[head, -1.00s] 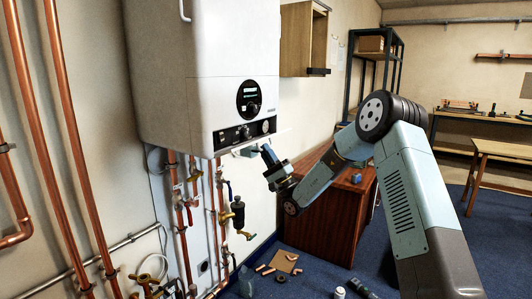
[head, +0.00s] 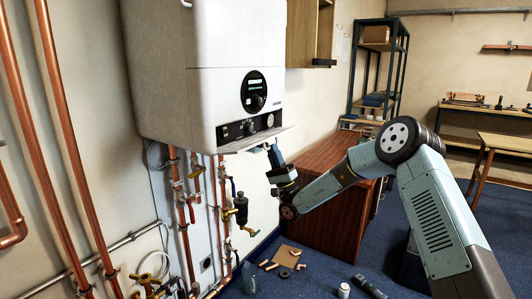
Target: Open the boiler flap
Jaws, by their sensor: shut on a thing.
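The white boiler (head: 165,105) hangs on the wall at the left, with a round dial and a dark control strip low on its front. The boiler flap (head: 255,141) shows as a thin pale plate sticking out from the lower front edge, just below the control strip. It looks close to level, seen nearly edge-on. My gripper (head: 270,149) is at the flap's outer edge from below and is shut on it. The exact grip on the flap is small and partly hidden by the fingers.
Copper pipes and valves (head: 240,208) run below the boiler, left of my gripper. A brown wooden cabinet (head: 320,205) stands behind my arm. Small copper pieces and a board (head: 287,256) lie on the blue floor. A wall cupboard (head: 302,35) hangs right of the boiler.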

